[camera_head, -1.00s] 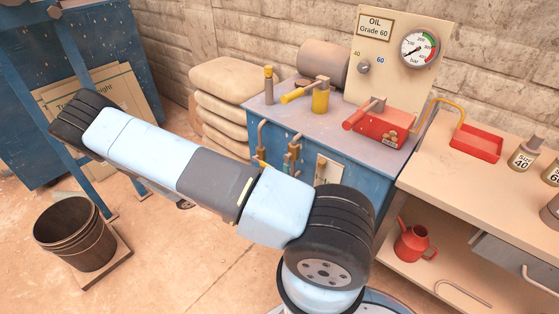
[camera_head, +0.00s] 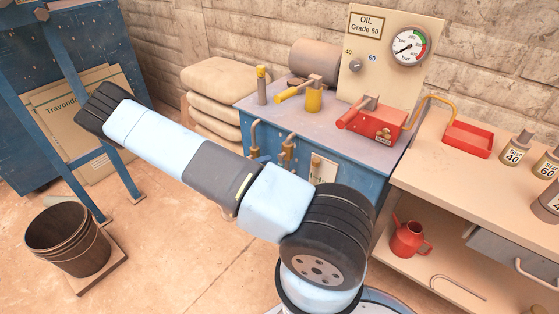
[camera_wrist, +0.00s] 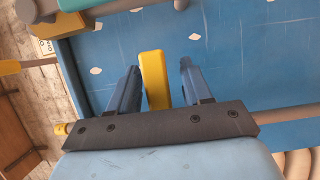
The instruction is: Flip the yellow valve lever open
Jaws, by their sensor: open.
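In the wrist view, the yellow valve lever (camera_wrist: 153,78) is a rounded flat bar standing lengthwise between my gripper's two blue fingers, in front of a blue panel. My gripper (camera_wrist: 160,70) is open, with one finger on each side of the lever. The lever is nearer the left finger, and a clear gap shows on its right. I cannot tell whether the left finger touches it. In the head view, my arm hides both the gripper and this lever.
A blue cabinet (camera_head: 348,181) carries copper pipes (camera_head: 288,147) on its front. On its top are a yellow-handled pump (camera_head: 314,99), a red box (camera_head: 376,125) and a gauge panel (camera_head: 392,38). A bucket (camera_head: 68,240) stands on the floor at left. A bench (camera_head: 480,180) is at right.

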